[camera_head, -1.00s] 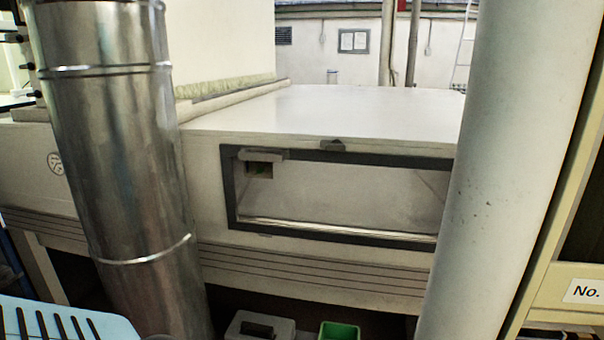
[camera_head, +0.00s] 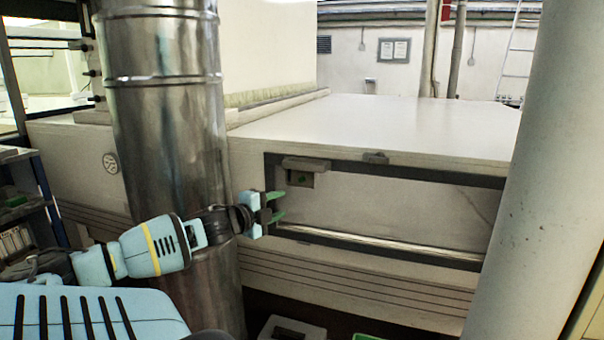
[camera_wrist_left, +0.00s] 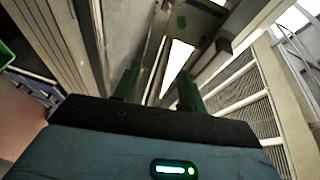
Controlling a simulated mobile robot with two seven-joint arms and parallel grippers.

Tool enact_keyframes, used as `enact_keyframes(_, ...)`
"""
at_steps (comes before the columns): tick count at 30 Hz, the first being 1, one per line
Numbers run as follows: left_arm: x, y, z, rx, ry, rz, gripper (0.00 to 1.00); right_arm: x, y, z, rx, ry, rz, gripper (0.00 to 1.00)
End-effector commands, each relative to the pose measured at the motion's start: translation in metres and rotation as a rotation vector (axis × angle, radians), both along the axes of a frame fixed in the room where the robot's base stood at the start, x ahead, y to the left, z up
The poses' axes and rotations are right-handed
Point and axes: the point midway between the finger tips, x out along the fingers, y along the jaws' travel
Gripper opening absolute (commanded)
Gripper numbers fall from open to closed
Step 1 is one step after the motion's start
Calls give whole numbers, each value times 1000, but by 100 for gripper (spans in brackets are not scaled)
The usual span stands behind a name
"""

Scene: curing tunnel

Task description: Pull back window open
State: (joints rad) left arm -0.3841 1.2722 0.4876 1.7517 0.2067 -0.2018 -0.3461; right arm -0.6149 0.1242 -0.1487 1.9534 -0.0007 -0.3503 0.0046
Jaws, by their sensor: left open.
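The window (camera_head: 390,215) is a wide, dark-framed rectangle in the front of the white tunnel housing. A grey handle-like bar (camera_head: 306,163) sits at its upper left, with a small plate bearing a green mark below it. I cannot tell whether the window is shut. My left gripper (camera_head: 278,206), with green fingers, is open and empty at the window's left edge, below and left of the bar. In the left wrist view its two fingers (camera_wrist_left: 158,85) are apart, with part of the frame and the green-marked plate beyond them. My right gripper is out of view.
A shiny metal duct (camera_head: 170,130) stands just left of the window, close behind my left forearm. A thick pale column (camera_head: 555,170) covers the right side. The housing's flat top (camera_head: 390,120) is clear.

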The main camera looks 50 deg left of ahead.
Motion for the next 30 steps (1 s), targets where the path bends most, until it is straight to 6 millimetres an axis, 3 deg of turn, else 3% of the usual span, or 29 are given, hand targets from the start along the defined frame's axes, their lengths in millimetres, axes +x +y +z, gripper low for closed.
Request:
enact_keyframes(1, 8, -1, 29, 44, -29, -14, 42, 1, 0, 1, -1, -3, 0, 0)
enact_keyframes(3, 15, -2, 57, 85, -58, -25, 42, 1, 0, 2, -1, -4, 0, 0)
enact_keyframes(7, 22, -5, 82, 124, -84, -38, 42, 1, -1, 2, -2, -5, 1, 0)
enact_keyframes(17, 25, -6, 85, 127, -89, -40, 42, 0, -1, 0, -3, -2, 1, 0)
enact_keyframes(30, 43, -4, 83, 125, -88, -41, 42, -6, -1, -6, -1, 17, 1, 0)
